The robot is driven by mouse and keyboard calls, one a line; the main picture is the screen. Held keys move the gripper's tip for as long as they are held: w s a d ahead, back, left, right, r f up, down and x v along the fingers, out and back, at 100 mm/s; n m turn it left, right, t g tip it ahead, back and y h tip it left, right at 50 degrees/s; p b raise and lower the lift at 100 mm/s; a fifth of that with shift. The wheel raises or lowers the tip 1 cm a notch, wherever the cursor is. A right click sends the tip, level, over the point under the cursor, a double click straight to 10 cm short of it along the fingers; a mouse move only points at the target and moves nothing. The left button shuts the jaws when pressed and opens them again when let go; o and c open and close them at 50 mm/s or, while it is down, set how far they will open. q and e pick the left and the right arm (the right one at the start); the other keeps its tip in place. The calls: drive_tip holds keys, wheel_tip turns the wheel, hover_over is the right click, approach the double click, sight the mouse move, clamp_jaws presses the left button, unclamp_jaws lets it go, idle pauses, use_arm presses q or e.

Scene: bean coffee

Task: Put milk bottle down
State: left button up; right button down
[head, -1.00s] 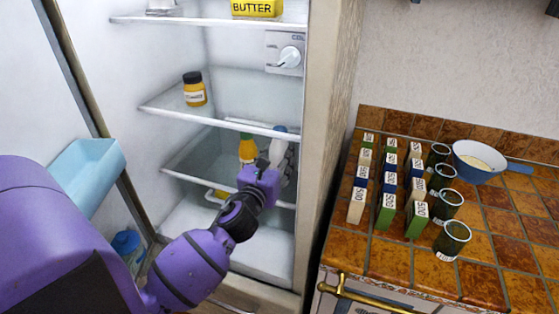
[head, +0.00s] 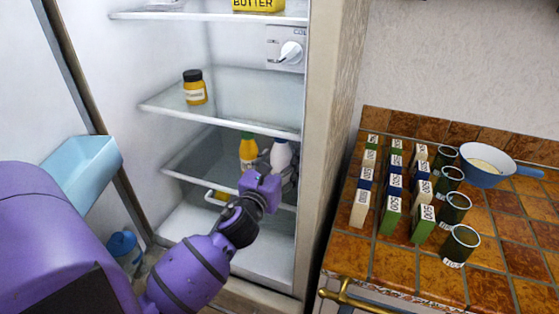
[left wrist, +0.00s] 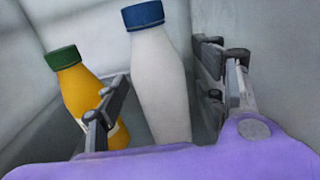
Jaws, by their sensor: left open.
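The white milk bottle (head: 281,153) with a blue cap stands upright on the fridge's lower shelf (head: 190,160). In the left wrist view the milk bottle (left wrist: 160,80) is between the two fingers of my left gripper (left wrist: 172,100), which is open. A gap shows between the bottle and the right finger; the left finger is close to it, and I cannot tell if they touch. My left gripper (head: 280,172) hides the bottle's lower part in the head view. My right gripper is not in view.
A juice bottle (head: 248,150) with a green cap stands just left of the milk bottle. A mustard-coloured jar (head: 195,88) is on the shelf above. The fridge's side wall is close on the right. Blocks, green cups and a blue pan (head: 486,165) are on the tiled counter.

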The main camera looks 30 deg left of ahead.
use_arm(q)
drive_tip(key=shift+r, duration=0.1)
drive_tip(key=b+v, duration=0.1)
drive_tip(key=v, duration=1.1)
drive_tip(key=s+d+f+n+g+h, duration=0.1)
drive_tip(key=s+f+n+g, duration=0.1)
drive_tip(key=s+f+n, duration=0.4)
drive_tip(key=s+d+f+n+g, duration=0.2)
drive_tip(key=f+n, duration=0.2)
drive_tip(key=f, duration=0.4)
drive_tip(key=s+d+f+n+g+h, duration=0.1)
drive_tip(key=s+f+n, duration=0.2)
drive_tip(key=f+n, duration=0.3)
drive_tip(key=s+d+f+n+g+h, duration=0.1)
drive_tip(key=s+d+f+n+g, duration=0.1)
drive_tip(key=s+d+f+n, duration=0.2)
drive_tip(key=s+d+f+n+g+h, duration=0.1)
drive_tip(key=s+d+f+n, duration=0.4)
drive_tip(key=s+f+n, duration=0.5)
drive_tip(key=s+n+g, duration=0.1)
drive_tip(key=s+n, duration=0.1)
drive_tip(key=s, duration=0.1)
drive_tip(key=shift+s+f+n+g, duration=0.3)
drive_tip(key=shift+n, duration=0.1)
